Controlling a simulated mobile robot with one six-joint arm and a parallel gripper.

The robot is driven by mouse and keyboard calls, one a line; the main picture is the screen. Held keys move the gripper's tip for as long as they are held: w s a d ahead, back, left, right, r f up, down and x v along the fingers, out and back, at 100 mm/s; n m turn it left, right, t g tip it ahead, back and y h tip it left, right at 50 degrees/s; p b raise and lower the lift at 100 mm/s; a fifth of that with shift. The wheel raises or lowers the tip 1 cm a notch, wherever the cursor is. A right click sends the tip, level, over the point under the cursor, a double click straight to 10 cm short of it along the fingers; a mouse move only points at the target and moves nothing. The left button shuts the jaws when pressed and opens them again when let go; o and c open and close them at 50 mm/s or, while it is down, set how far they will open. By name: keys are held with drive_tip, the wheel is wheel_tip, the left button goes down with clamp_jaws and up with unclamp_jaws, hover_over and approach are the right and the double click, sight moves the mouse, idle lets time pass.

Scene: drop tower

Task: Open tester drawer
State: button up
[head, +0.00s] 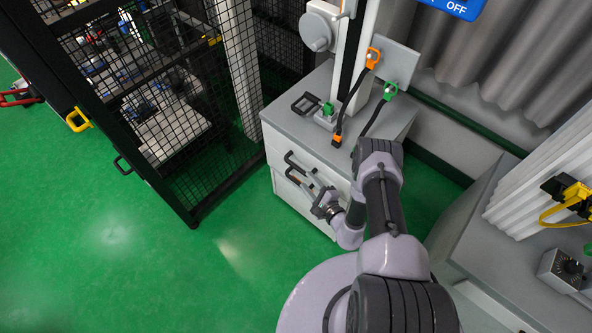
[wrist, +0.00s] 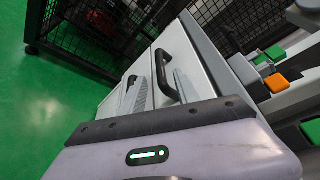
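The tester's grey cabinet (head: 290,130) has two drawer fronts, one above the other, each with a black bar handle. The upper handle (head: 298,162) is clear of my gripper in the head view. The lower handle (head: 293,177) is close beside my gripper (head: 314,187), partly hidden by it. In the wrist view a black handle (wrist: 163,80) stands out from a pale drawer front (wrist: 185,55), and the two grey fingers of my gripper (wrist: 159,88) are spread apart near it. I cannot tell whether a finger touches a handle. The drawers look shut.
A black mesh fence (head: 170,90) is at the left. A grey bench (head: 490,240) is at the right. Green floor (head: 130,240) is free in front.

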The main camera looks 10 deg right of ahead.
sight(299, 171)
drive_tip(key=b+x, duration=0.3)
drive_tip(key=x, duration=0.6)
drive_tip(key=shift+w+a+f, duration=0.1)
drive_tip(key=shift+w, duration=0.2)
drive_tip(key=shift+c, duration=0.5)
clamp_jaws()
idle(0.4)
